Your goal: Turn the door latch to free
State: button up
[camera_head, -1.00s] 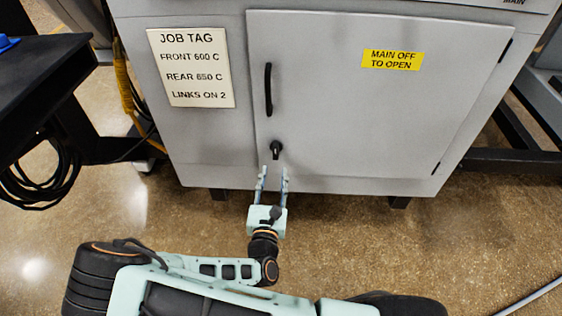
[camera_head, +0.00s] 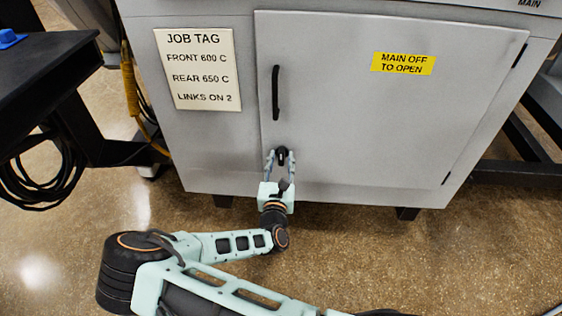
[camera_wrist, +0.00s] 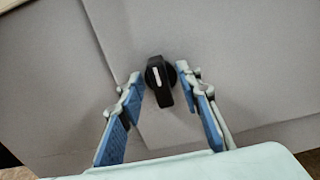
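The door latch (camera_head: 282,153) is a small black knob low on the left side of the grey cabinet door (camera_head: 350,110), below the black handle. In the wrist view the latch (camera_wrist: 160,82) has a white mark line and points nearly straight down. My gripper (camera_head: 281,154) is open at the latch, with one finger on each side. In the wrist view the gripper (camera_wrist: 157,82) shows gaps between both blue-padded fingers and the latch, so neither pad appears to touch it. The door is closed.
A black vertical handle (camera_head: 276,92) is above the latch. A job tag (camera_head: 197,68) is left of the door, and a yellow "MAIN OFF TO OPEN" label (camera_head: 403,63) is on it. A black table (camera_head: 45,75) with hanging cables stands at the left. Open floor lies in front.

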grip_shut()
jog(key=shift+r+p, duration=0.1)
jog(key=shift+p, duration=0.25)
jog(key=m+p, duration=0.1)
jog(key=p, duration=0.1)
jog(key=shift+d+r+m+p, duration=0.1)
jog(key=shift+r+m+p, duration=0.1)
jog(key=shift+m+p, duration=0.2)
jog(key=m+p, duration=0.2)
jog(key=p, duration=0.1)
jog(key=shift+d, duration=0.1)
jog(key=m+p, duration=0.1)
jog(key=m, duration=0.1)
jog(key=m+p, duration=0.3)
jog(key=shift+d+f+m, duration=0.1)
jog(key=shift+f+m, duration=0.15)
jog(key=shift+m, duration=0.15)
jog(key=m, duration=0.2)
jog(key=m+p, duration=0.1)
jog(key=m, duration=0.1)
jog(key=m+p, duration=0.1)
jog(key=m, duration=0.1)
jog(key=shift+f, duration=0.3)
jog(key=shift+m, duration=0.3)
